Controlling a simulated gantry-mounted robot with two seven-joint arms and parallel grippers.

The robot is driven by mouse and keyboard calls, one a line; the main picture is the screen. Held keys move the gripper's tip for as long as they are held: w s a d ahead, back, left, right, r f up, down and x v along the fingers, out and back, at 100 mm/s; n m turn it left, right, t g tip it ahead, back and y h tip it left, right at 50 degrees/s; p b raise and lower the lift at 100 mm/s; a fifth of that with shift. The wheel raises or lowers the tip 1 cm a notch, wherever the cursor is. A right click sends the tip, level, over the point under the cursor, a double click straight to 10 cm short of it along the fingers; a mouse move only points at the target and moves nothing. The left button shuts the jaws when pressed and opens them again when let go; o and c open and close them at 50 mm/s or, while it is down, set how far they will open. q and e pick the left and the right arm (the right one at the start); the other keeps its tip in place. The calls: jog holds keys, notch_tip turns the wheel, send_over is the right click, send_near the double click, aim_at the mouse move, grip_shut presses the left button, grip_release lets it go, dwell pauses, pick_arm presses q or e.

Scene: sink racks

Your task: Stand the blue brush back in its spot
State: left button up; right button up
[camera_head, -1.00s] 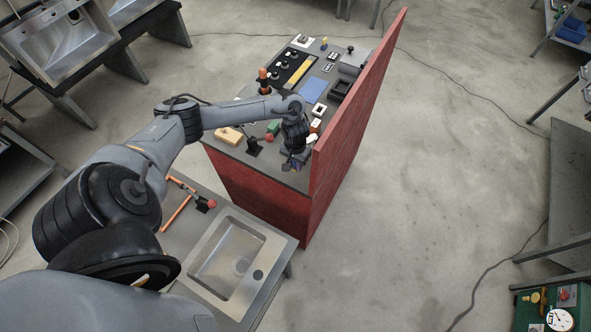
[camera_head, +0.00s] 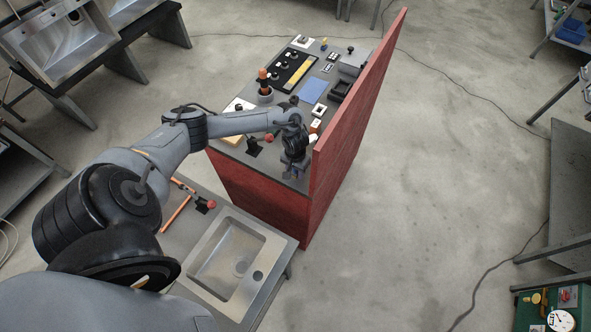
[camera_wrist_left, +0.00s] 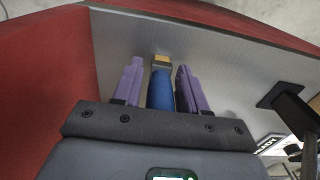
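The blue brush (camera_wrist_left: 160,92) shows in the left wrist view as a blue handle with a tan block at its far end. It lies between the two purple fingers of my left gripper (camera_wrist_left: 160,85), over the grey tabletop. The fingers stand on either side of the handle with a slim gap at the left; firm contact does not show. In the head view my left gripper (camera_head: 294,174) points down at the near end of the bench, beside the red panel; the brush cannot be made out there. My right gripper is not in view.
A tall red panel (camera_head: 352,105) runs along the bench's right side. A dark cup (camera_head: 265,96) holds an orange-and-black item. A blue sheet (camera_head: 312,90), a black tray (camera_head: 342,88) and a red-knobbed stand (camera_head: 255,146) are nearby. A steel sink (camera_head: 232,258) is nearer.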

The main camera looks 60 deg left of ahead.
pick_arm(q)
jog(key=shift+o, duration=0.4)
notch_tip(320, 180, up, 11)
jog(key=shift+f+p, duration=0.1)
jog(key=shift+p, duration=0.5)
jog(key=shift+r, duration=0.8)
jog(key=shift+s+f, duration=0.1)
jog(key=shift+s, duration=0.05)
